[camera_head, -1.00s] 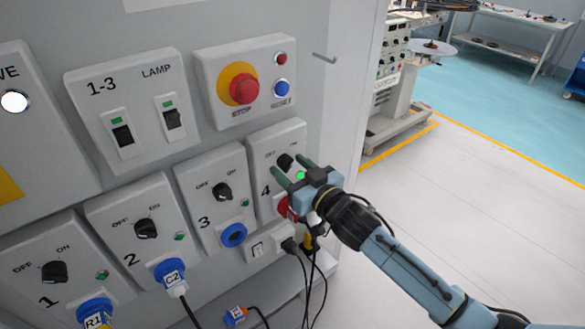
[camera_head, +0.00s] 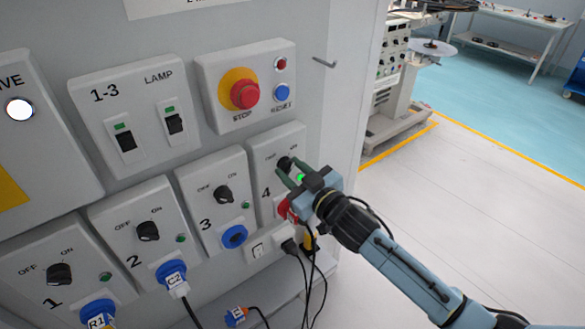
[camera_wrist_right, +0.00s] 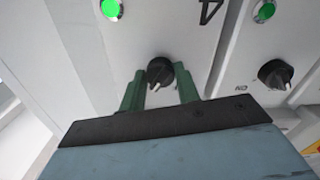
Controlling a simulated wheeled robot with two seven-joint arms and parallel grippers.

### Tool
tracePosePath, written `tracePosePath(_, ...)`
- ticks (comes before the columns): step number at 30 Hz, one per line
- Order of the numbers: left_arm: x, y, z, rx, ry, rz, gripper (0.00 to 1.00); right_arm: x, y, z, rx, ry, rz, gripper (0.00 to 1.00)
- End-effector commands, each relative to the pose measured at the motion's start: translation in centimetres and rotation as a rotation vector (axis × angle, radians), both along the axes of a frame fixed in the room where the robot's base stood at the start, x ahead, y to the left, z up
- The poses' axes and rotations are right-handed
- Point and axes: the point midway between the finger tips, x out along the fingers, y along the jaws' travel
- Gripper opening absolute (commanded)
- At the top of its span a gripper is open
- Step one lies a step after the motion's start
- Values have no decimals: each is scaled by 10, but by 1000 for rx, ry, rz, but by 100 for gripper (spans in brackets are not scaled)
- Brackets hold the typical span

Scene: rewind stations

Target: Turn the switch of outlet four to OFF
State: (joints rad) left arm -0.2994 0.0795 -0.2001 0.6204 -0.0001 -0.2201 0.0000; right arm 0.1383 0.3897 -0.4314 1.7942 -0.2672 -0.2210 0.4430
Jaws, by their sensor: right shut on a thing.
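The outlet four panel (camera_head: 263,148) is at the right end of the row of outlets in the head view. Its black rotary switch (camera_head: 285,162) is partly behind my right gripper (camera_head: 288,171). In the right wrist view the switch (camera_wrist_right: 160,72) sits between the two green fingertips of my right gripper (camera_wrist_right: 160,82), which are shut on it. A green lamp (camera_head: 301,178) by the switch is lit, and it also shows in the wrist view (camera_wrist_right: 111,9). The OFF and ON labels of outlet four are too small or covered to read clearly. My left gripper is not in view.
Outlet three's switch (camera_head: 223,194) is just left, with a blue socket (camera_head: 233,236) below. A red plug or socket (camera_head: 284,208) sits under my right gripper, with black cables (camera_head: 312,270) hanging below. The red stop button (camera_head: 244,94) is above. Open floor lies to the right.

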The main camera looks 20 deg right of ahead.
Motion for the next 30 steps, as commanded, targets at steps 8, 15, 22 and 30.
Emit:
tracePosePath(8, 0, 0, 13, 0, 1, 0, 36, 0, -1, 2, -244, -87, 0, 9)
tracePosePath(15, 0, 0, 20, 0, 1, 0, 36, 0, -1, 2, -460, -167, 0, 9)
tracePosePath(22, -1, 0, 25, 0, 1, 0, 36, 0, -1, 2, -665, -242, 0, 9)
tracePosePath(30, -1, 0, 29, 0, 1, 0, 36, 0, -1, 2, -904, -329, 0, 9)
